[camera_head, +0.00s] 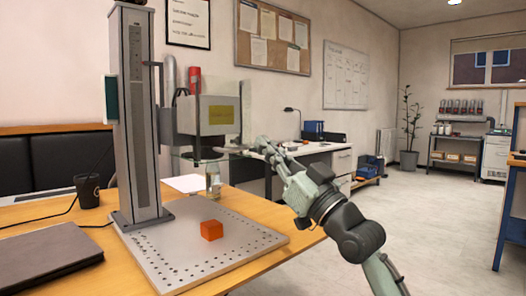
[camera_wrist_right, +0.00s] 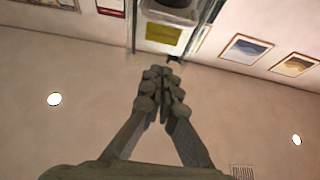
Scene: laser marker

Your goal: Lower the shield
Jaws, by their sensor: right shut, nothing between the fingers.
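The laser marker stands on the desk with a tall grey column (camera_head: 138,120) and a box-shaped laser head (camera_head: 217,115) bearing a yellow label. A clear, see-through shield (camera_head: 210,144) hangs at the head and reaches a little below it; its edges are faint. My right gripper (camera_head: 264,146) is shut and empty, just right of and below the head, near the shield's lower edge. I cannot tell if it touches. In the right wrist view the closed fingers (camera_wrist_right: 164,78) point up toward the head's yellow label (camera_wrist_right: 163,34). My left gripper is not in view.
An orange block (camera_head: 211,230) sits on the perforated base plate (camera_head: 185,262). A dark cup (camera_head: 88,190), a closed laptop (camera_head: 45,256) and a glass (camera_head: 213,180) are on the wooden desk. Open floor (camera_head: 430,225) lies to the right.

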